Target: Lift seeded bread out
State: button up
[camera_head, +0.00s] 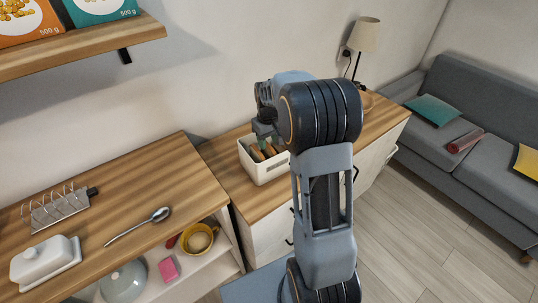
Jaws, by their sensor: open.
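A white bin (262,172) stands on the wooden top of the white cabinet, beyond the left counter. Brown bread pieces (257,153) show inside it, partly hidden by my gripper and arm. I cannot tell which piece is the seeded bread. My gripper (266,142) points down at the bin's opening, close above or between the bread pieces. It is open; its fingertips are small and partly hidden, and I cannot tell whether they touch the bread.
The left counter holds a metal toast rack (58,207), a spoon (140,225) and a white butter dish (45,261). A shelf (80,52) with boxes hangs above. A lamp (364,35) stands behind my arm. A grey sofa (470,105) is at right.

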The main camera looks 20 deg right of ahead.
aim_at(269, 145)
jog(key=shift+w+d+f, duration=0.1)
jog(key=shift+d+f, duration=0.05)
jog(key=shift+f, duration=2.4)
jog(key=shift+c, duration=0.3)
jog(key=c, duration=0.8)
